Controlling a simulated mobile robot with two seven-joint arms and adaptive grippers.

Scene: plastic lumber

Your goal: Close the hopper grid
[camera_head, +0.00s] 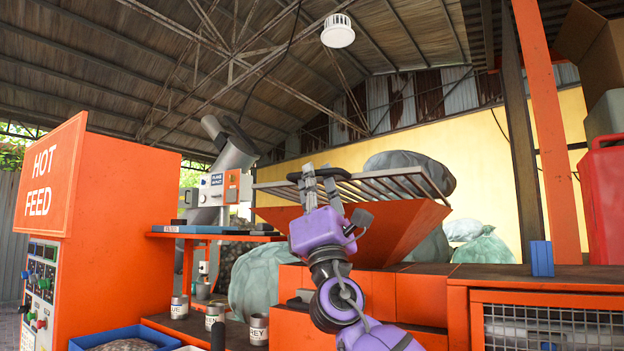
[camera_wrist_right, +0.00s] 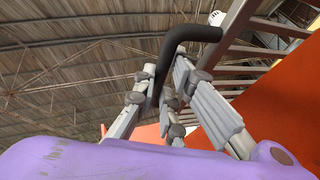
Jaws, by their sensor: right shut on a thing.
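The hopper grid (camera_head: 385,184) is a rack of grey metal bars over the orange hopper (camera_head: 385,232), in the middle of the head view. It looks slightly tilted; whether it touches the rim all round I cannot tell. A black handle (camera_head: 342,172) is at its left end. My right gripper (camera_head: 318,178) is shut on this handle. In the right wrist view, its fingers (camera_wrist_right: 168,85) are on both sides of the black handle (camera_wrist_right: 190,34), with the grid bars (camera_wrist_right: 265,50) at upper right. My left gripper is not in view.
An orange HOT FEED cabinet (camera_head: 100,200) stands at the left. A grey machine (camera_head: 232,150) is behind a shelf (camera_head: 215,235). Several metal cups (camera_head: 214,316) and a blue bin (camera_head: 125,335) are low in front. A red canister (camera_head: 605,200) and a blue block (camera_head: 542,258) are at the right.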

